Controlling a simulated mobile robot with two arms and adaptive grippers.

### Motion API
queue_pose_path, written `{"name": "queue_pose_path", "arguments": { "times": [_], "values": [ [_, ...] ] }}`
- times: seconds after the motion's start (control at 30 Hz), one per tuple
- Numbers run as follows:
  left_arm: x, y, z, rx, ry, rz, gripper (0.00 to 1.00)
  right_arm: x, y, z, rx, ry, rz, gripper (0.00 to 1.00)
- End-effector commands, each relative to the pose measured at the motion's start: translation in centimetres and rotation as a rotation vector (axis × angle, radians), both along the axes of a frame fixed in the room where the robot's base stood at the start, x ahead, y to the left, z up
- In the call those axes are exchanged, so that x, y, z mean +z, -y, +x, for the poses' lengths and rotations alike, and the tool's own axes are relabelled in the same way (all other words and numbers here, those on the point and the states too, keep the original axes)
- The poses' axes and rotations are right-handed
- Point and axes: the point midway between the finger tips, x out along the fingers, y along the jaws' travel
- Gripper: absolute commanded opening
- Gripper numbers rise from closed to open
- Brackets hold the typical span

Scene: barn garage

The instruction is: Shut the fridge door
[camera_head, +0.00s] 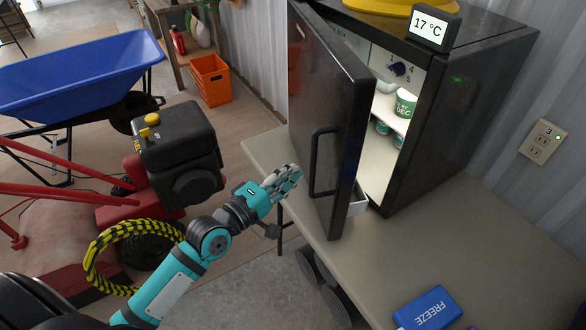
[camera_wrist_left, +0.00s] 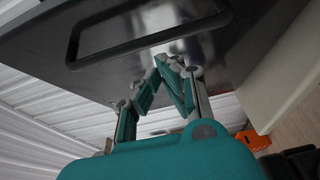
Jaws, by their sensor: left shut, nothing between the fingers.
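The small black fridge (camera_head: 455,105) stands on a workbench. Its door (camera_head: 318,110) is ajar, swung out to the left, and a lit white inside with cups shows through the gap. A black handle (camera_head: 322,165) is on the door's outer face. My left gripper (camera_head: 296,173) is shut and empty, just left of the handle and close to the door's outer face. In the left wrist view its fingertips (camera_wrist_left: 170,62) are together near the door (camera_wrist_left: 120,75), beside the handle (camera_wrist_left: 75,45); I cannot tell whether they touch. My right gripper is not in view.
The workbench (camera_head: 475,245) has free room in front of the fridge. A blue pack (camera_head: 428,308) lies at its front. A wall socket (camera_head: 543,142) is at the right. A red machine with a black engine (camera_head: 178,150), a blue wheelbarrow (camera_head: 75,72) and an orange crate (camera_head: 210,80) stand left.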

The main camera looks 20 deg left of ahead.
Motion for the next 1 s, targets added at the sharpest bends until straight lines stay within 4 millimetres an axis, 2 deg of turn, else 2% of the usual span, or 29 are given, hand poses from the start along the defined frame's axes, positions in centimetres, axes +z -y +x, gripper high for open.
{"name": "queue_pose_path", "arguments": {
  "times": [0.2, 0.57, 0.67, 0.8, 1.0],
  "values": [
    [-0.1, 0.9, 0.3, 0.000, -0.001, 0.001, 0.00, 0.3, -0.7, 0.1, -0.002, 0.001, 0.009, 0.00],
    [0.1, 1.4, 0.6, 0.001, -0.001, -0.002, 0.00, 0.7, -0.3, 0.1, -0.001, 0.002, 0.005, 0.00],
    [0.4, 3.1, 1.4, 0.003, -0.002, -0.008, 0.00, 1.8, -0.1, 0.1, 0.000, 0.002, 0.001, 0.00],
    [0.5, 6.9, 3.2, 0.002, -0.001, -0.010, 0.00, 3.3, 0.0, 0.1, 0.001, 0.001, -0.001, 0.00],
    [0.1, 11.5, 6.1, 0.001, 0.000, -0.004, 0.00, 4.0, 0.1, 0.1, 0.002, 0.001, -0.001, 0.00]
  ]
}}
